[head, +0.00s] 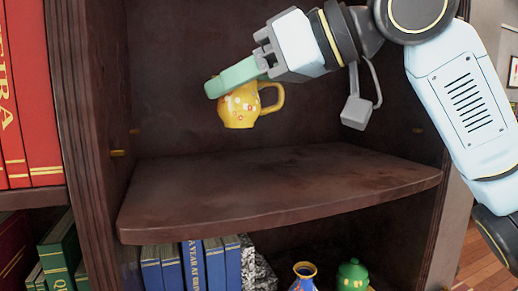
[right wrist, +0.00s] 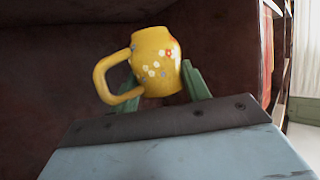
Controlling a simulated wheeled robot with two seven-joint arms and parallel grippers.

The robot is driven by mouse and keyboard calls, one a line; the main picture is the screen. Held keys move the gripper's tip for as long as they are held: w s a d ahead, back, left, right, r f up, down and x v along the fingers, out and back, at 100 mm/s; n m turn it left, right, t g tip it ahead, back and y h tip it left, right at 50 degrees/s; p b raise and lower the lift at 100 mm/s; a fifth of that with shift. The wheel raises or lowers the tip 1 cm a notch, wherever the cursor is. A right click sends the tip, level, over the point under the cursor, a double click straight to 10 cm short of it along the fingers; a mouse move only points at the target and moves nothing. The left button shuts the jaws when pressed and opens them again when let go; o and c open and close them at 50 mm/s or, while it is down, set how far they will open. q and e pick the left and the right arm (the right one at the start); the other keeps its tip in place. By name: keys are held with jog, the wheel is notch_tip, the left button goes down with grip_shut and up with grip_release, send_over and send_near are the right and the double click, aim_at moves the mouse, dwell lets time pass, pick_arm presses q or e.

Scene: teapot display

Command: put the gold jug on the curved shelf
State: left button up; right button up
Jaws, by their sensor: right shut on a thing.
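The gold jug (head: 239,108) is yellow with small flowers and a loop handle. My right gripper (head: 226,84) is shut on it and holds it in the air above the curved shelf (head: 270,190). The jug is apart from the shelf, with its handle toward the right in the head view. In the right wrist view the jug (right wrist: 156,62) sits between the green fingers, its handle to the left. The curved shelf is dark brown wood with a bowed front edge, and its top is bare. My left gripper is not in view.
Upright side walls (head: 92,110) and a back panel enclose the shelf. Below it stand blue books (head: 190,268), a blue vase (head: 304,275) and a green lidded pot (head: 352,275). Red books (head: 25,95) fill the neighbouring bay at left.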

aim_at(259, 107)
notch_tip(259, 107, down, 3)
jog(key=shift+s+f, duration=0.1)
jog(key=shift+s, duration=0.05)
jog(key=shift+f, duration=0.35)
notch_tip(259, 107, down, 3)
jog(key=shift+r, duration=0.1)
jog(key=shift+f, duration=0.5)
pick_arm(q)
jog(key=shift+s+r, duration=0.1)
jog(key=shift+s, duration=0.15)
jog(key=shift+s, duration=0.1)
pick_arm(e)
jog(key=shift+f, duration=0.1)
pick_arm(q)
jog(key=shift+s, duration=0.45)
pick_arm(e)
jog(key=o, duration=1.1)
